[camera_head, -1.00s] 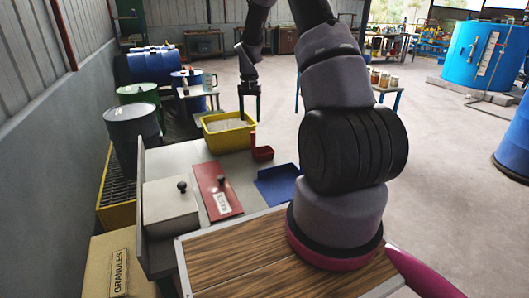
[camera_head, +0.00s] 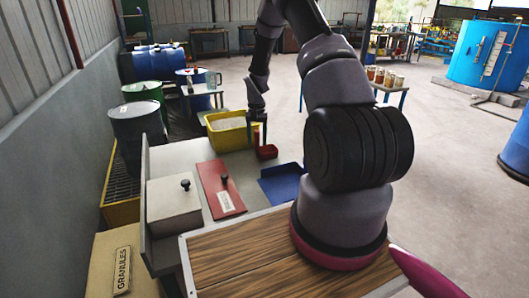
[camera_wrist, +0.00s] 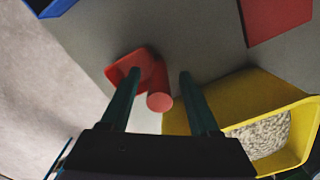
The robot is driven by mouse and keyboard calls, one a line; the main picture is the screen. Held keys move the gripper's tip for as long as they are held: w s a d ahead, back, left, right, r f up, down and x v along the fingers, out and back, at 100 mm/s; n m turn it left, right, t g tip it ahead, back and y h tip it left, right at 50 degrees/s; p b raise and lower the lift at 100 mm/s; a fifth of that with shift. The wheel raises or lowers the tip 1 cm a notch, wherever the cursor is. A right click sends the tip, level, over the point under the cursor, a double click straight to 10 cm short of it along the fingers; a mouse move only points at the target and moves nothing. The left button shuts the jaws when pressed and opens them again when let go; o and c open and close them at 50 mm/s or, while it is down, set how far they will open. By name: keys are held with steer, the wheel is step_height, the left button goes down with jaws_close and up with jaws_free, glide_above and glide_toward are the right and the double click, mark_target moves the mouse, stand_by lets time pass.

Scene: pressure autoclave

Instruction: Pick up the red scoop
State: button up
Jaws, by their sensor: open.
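The red scoop (camera_head: 267,152) stands on the grey bench top beside the yellow tub, its handle upright. In the wrist view the scoop (camera_wrist: 130,66) lies between and just beyond my fingers, with the round end of its handle (camera_wrist: 159,102) facing the camera. My gripper (camera_wrist: 157,75) is open, with one finger on each side of the handle. In the head view my gripper (camera_head: 258,134) is over the scoop and partly hides its handle. I cannot tell whether a finger touches it.
The yellow tub (camera_wrist: 180,121) of pale granules is close beside the right finger.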

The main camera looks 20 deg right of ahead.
jaws_close()
stand_by(1.4)
